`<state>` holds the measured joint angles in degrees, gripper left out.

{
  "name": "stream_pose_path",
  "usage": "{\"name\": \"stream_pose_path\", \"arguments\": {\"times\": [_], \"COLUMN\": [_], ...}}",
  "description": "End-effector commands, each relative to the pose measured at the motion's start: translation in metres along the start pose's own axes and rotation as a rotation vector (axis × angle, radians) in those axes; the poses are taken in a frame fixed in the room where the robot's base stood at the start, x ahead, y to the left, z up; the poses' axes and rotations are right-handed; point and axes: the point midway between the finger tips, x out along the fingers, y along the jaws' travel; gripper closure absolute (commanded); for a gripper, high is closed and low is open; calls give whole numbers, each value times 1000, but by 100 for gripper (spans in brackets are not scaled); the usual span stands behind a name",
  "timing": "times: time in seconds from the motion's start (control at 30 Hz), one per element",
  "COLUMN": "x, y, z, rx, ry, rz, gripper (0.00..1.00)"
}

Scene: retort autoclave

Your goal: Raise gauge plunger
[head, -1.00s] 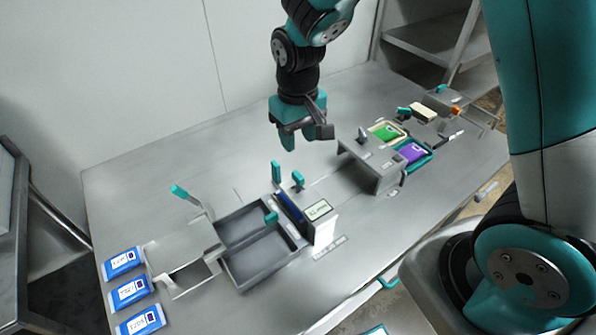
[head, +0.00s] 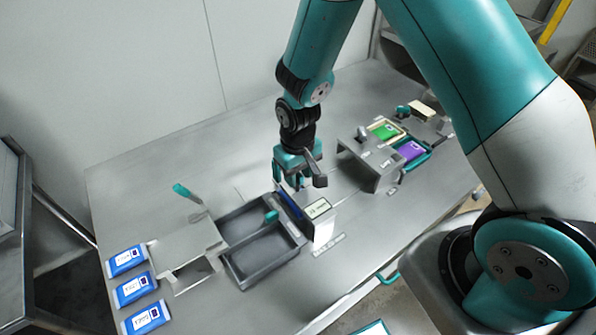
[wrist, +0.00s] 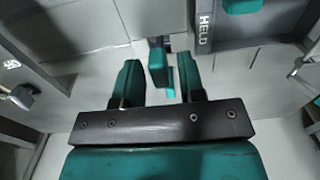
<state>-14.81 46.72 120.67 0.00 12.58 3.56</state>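My gripper (head: 288,180) points down over the bench just behind the display box, and it also shows in the wrist view (wrist: 159,82). Its two teal fingers are apart. Between them in the wrist view stands a teal tab on a dark stem (wrist: 157,66), apparently the gauge plunger, with a visible gap to each finger. A second, lighter teal piece (wrist: 171,82) shows close beside it. In the head view the gripper mostly hides these tabs. The display box (head: 318,208) has a small screen and a white front; its text is too small to read.
A dark two-part tray (head: 262,262) with a teal knob lies left of the display box. A metal stand with a teal lever (head: 187,192) and several blue packs (head: 133,288) are further left. A metal bridge (head: 371,170) and green and purple packs stand right.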

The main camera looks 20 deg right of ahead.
Motion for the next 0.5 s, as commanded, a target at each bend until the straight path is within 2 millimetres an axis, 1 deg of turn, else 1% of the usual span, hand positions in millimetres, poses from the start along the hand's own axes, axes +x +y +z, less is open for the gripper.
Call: {"name": "stream_pose_path", "arguments": {"times": [0.03,0.13,0.3,0.5], "x": [0,0,-1,-21], "y": [0,0,0,0], "z": [0,0,0,0], "rx": [0,0,0,0], "ry": [0,0,0,0], "rz": [0,0,0,0], "gripper": [76,99,100,100]}}
